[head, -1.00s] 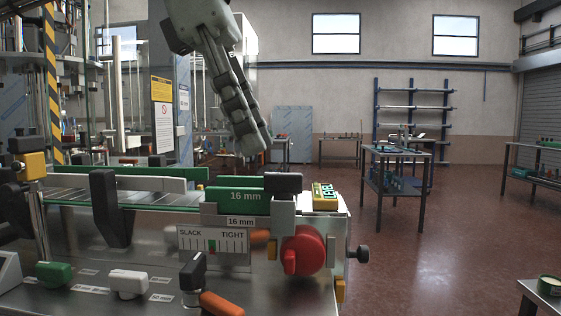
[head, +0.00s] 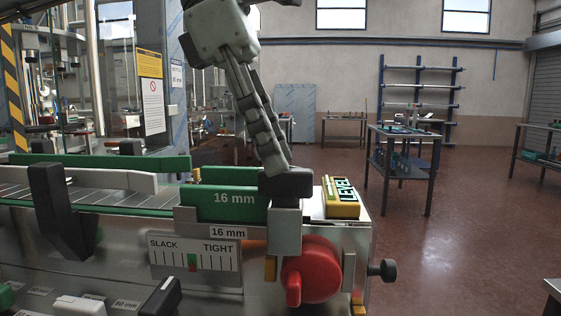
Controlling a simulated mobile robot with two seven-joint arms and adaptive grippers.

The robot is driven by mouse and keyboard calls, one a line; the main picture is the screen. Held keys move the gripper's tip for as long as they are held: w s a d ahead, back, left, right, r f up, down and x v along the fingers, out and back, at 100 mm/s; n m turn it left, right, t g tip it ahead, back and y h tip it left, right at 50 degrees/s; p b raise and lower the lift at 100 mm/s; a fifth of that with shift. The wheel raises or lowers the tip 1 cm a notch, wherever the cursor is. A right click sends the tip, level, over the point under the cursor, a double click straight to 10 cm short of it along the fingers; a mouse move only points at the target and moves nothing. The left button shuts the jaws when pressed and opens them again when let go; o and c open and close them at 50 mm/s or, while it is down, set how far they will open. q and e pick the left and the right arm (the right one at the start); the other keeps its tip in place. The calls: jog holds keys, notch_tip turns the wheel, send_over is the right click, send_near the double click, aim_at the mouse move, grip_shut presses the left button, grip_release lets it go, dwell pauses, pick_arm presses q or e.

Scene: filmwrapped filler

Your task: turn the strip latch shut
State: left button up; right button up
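A green strip (head: 226,205) marked 16 mm lies along the top of the machine. At its right end a black handle (head: 286,183) sits on a grey block (head: 285,231); it looks like the strip latch, though no label says so. My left gripper (head: 279,168) points down from above, its fingertips at the top of the black handle. Whether they touch it I cannot tell. The fingers overlap in this view, so their opening is hidden. My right gripper is not in view.
A red knob (head: 312,271) is on the front face below the handle. A yellow LEVEL block (head: 341,198) stands right of it. A black bracket (head: 62,209) stands further left.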

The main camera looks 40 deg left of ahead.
aim_at(286, 183)
pick_arm(q)
jog(key=shift+x, duration=1.3)
jog(key=shift+w, duration=0.1)
grip_shut()
